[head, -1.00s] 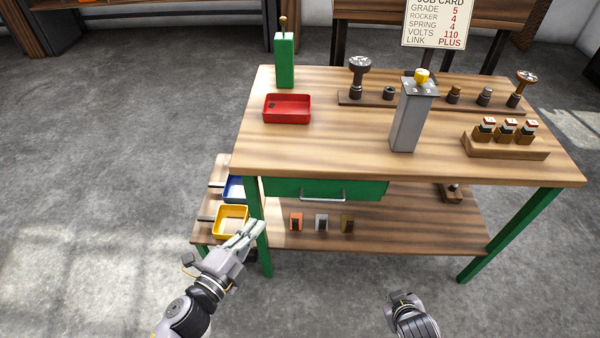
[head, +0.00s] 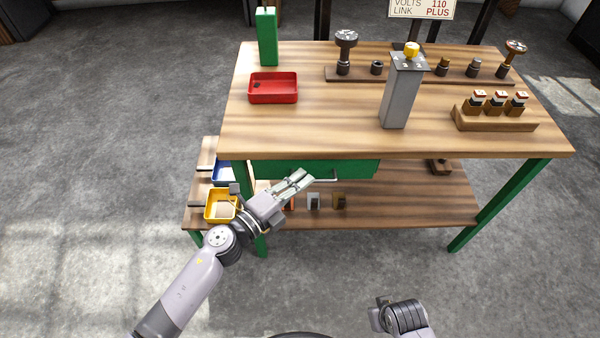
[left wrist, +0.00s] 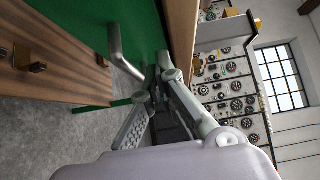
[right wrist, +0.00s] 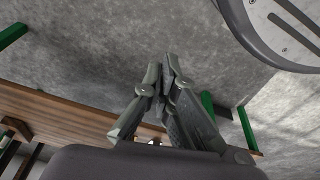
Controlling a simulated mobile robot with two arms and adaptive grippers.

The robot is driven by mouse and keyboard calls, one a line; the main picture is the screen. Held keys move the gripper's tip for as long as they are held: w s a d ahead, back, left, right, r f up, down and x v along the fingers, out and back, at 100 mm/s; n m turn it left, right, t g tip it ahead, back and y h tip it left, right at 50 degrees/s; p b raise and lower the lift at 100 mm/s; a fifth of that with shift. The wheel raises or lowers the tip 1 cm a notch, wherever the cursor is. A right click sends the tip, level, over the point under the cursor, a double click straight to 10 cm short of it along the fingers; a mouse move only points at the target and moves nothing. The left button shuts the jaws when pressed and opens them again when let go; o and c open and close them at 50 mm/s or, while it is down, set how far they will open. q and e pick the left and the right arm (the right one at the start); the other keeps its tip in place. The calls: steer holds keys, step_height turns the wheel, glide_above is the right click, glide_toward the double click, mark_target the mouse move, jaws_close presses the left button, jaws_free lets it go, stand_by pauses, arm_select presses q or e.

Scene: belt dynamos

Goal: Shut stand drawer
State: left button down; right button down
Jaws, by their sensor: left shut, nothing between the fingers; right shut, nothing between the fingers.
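The green stand drawer (head: 355,169) sits under the front edge of the wooden bench top, with a silver bar handle (head: 328,180) on its front. How far it stands out is hard to tell from above. My left gripper (head: 305,177) is shut and empty, in front of the drawer's left part and hiding some of it. In the left wrist view the green drawer front (left wrist: 75,20) and handle (left wrist: 122,50) are close to the fingertips (left wrist: 160,70); contact is unclear. My right gripper (right wrist: 165,65) is shut and empty, low in front of the bench.
The bench top (head: 320,125) carries a red tray (head: 273,88), a grey post (head: 400,100) and a block rack (head: 495,118). A yellow bin (head: 221,206) and blue bin (head: 221,173) sit at the left. The lower shelf (head: 400,205) holds small blocks. Floor in front is clear.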

arm_select(q)
steer(key=shift+w, duration=1.1)
arm_select(e)
steer(key=shift+w+a+r, duration=0.1)
steer(key=shift+w+r, duration=0.15)
steer(key=shift+r, duration=0.4)
